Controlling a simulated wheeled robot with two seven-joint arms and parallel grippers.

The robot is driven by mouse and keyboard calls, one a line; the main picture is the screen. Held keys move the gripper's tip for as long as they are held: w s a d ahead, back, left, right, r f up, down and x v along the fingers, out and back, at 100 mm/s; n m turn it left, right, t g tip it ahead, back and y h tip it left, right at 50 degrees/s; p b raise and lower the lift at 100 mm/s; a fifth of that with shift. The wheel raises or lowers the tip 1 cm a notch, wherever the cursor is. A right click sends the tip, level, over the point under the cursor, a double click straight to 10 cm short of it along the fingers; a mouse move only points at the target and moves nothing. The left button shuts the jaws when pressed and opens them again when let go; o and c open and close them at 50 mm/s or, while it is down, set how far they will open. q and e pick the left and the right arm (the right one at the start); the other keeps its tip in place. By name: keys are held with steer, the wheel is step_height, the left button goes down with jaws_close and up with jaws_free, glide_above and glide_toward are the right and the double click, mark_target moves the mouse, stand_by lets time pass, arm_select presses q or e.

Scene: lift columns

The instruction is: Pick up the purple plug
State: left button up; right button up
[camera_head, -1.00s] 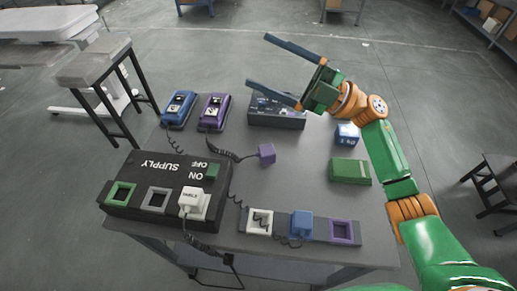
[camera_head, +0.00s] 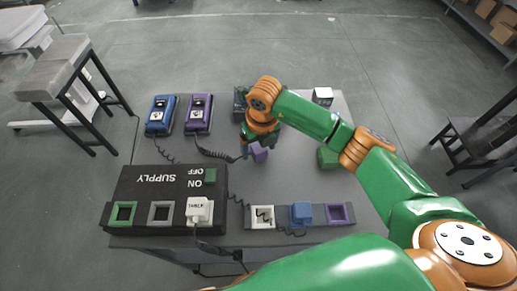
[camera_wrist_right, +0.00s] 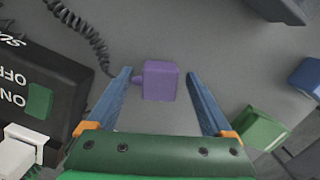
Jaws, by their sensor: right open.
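The purple plug (camera_head: 258,153) is a small purple cube on a dark coiled cord that leads to the purple-faced device (camera_head: 198,114). It lies on the grey table (camera_head: 300,180). In the right wrist view the plug (camera_wrist_right: 160,80) sits between the two blue fingers of my right gripper (camera_wrist_right: 158,85), with a gap on each side. The right gripper is open and points down over the plug. In the head view the gripper's own wrist partly hides its fingers (camera_head: 250,148). My left gripper is not in view.
A black supply box (camera_head: 160,185) with switch and sockets stands at the front left. A socket strip (camera_head: 281,225) with a blue plug (camera_head: 301,213) and an empty purple socket (camera_head: 338,212) lies at the front. A green block (camera_head: 328,158) is right of the gripper; a blue device (camera_head: 161,114) stands back left.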

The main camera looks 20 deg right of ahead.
jaws_close()
step_height(320, 180, up, 3)
steer(key=shift+w+f, duration=0.1)
steer(key=s+d+r+b, duration=0.1)
steer(key=s+d+r, duration=0.2)
steer(key=s+r, duration=0.7)
steer(key=s, duration=0.4)
steer(key=shift+r+b, duration=0.15)
steer(key=shift+b, duration=0.2)
steer(key=shift+d, duration=0.1)
